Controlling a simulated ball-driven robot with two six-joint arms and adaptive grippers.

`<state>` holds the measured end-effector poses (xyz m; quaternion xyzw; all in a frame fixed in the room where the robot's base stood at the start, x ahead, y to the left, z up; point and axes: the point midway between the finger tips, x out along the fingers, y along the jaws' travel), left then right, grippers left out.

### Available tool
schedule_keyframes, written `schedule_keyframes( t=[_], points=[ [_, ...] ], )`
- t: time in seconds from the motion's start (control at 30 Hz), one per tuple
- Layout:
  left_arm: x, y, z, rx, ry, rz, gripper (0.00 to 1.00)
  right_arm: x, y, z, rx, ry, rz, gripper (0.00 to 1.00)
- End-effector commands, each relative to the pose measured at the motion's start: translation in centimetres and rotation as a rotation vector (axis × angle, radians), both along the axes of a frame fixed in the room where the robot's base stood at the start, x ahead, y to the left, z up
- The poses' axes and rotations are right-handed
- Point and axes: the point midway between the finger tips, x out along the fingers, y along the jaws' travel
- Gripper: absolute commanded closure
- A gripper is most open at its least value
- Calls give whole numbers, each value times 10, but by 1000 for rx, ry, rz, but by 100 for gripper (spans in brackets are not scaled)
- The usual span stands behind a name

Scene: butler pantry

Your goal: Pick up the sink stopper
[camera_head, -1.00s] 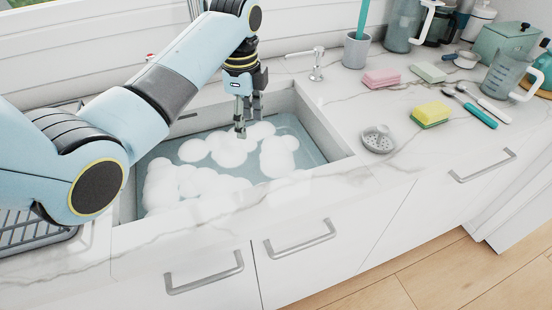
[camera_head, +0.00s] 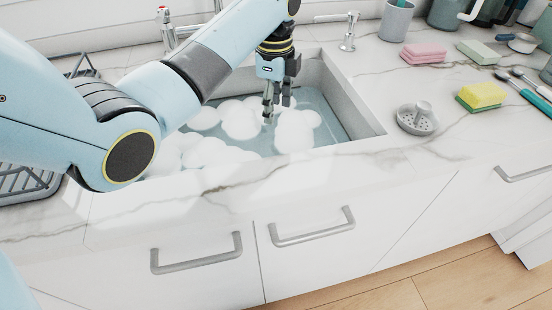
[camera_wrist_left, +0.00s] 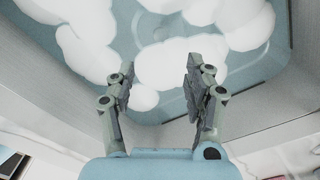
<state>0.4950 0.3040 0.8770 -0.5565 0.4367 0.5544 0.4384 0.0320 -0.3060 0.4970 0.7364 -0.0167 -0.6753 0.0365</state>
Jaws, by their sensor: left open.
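A round grey perforated sink stopper (camera_head: 417,121) with a raised knob lies on the marble counter, right of the sink (camera_head: 358,112). My left gripper (camera_head: 277,108) is open and empty, pointing down into the sink over white foam and bluish water, left of the stopper and well apart from it. In the left wrist view, its two fingers (camera_wrist_left: 160,68) stand apart with foam (camera_wrist_left: 165,65) and the blue-grey basin beyond them. The stopper does not show in that view. My right gripper is not in view.
A yellow-green sponge (camera_head: 482,96), a pink block (camera_head: 423,53) and a pale green block (camera_head: 478,52) lie right of and behind the stopper. A grey cup (camera_head: 396,20) is at the back. Counter around the stopper is clear.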

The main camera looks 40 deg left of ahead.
Motion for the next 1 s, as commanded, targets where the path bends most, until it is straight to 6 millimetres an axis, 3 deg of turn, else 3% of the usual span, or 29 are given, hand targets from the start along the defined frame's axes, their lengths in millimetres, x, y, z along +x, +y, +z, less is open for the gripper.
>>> schedule_keyframes(
  t=[0.03, 0.13, 1.0],
  points=[
    [0, 0, -14, 0, 2, 0, 48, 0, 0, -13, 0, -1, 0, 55],
    [-1, 0, -24, 0, 4, 0, 48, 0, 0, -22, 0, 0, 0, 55],
    [2, -2, -129, -1, 4, -1, 48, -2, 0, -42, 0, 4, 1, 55]
  ],
)
